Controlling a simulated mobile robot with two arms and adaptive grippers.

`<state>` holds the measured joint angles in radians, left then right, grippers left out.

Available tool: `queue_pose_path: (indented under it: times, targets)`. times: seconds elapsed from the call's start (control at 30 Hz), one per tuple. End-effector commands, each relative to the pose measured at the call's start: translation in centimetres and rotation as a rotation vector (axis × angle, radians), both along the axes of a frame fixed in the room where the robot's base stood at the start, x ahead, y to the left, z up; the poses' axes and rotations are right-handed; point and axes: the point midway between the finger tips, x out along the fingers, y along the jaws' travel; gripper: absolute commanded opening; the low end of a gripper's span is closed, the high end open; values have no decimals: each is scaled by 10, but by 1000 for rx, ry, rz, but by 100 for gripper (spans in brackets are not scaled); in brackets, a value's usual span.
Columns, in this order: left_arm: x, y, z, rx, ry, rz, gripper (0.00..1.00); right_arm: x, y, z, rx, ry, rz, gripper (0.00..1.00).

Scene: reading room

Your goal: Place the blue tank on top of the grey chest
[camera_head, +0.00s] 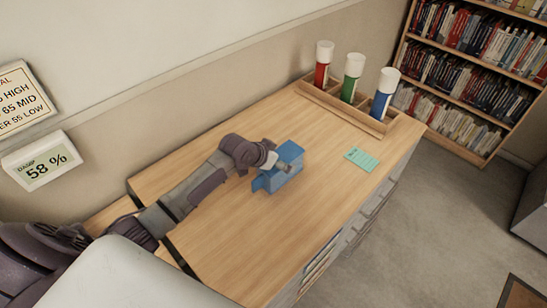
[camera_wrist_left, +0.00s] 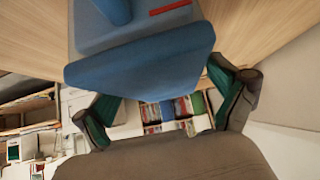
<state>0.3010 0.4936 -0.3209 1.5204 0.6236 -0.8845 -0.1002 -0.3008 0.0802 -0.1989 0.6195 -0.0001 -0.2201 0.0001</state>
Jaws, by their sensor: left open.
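The blue tank (camera_head: 288,157), a boxy body with a lower block on its left side, stands on the wooden top. In the left wrist view, its blue body (camera_wrist_left: 145,57) fills the upper middle, with a small red strip on it. My left gripper (camera_head: 281,167) is right at the tank in the head view. In the wrist view, its two fingers (camera_wrist_left: 168,108) are spread apart, below the tank in the picture. I cannot tell whether they touch it. A grey box-like piece (camera_head: 532,208), possibly the grey chest, is cut off at the right edge. My right gripper is not in view.
A wooden rack (camera_head: 345,108) with red, green and blue white-capped tubes stands at the top's far end. A teal card (camera_head: 361,159) lies right of the tank. A bookshelf (camera_head: 470,75) stands beyond. Grey floor (camera_head: 440,220) is open at the right.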

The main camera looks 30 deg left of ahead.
Motion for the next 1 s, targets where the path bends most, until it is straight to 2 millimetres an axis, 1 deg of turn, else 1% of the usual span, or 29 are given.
queue_pose_path:
  times: [0.17, 0.4, 0.6, 0.73, 1.0]
  targets:
    - [-18, 8, 19, 4, -3, -2, 96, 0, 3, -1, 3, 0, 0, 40]
    - [-54, 20, 55, 4, -1, -1, 96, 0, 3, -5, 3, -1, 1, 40]
    - [-73, 26, 76, 3, -1, 0, 96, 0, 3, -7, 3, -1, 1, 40]
    - [-78, 27, 82, 0, 1, 0, 96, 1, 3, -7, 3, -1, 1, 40]
    - [-79, 27, 84, 0, 0, 0, 96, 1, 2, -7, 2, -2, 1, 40]
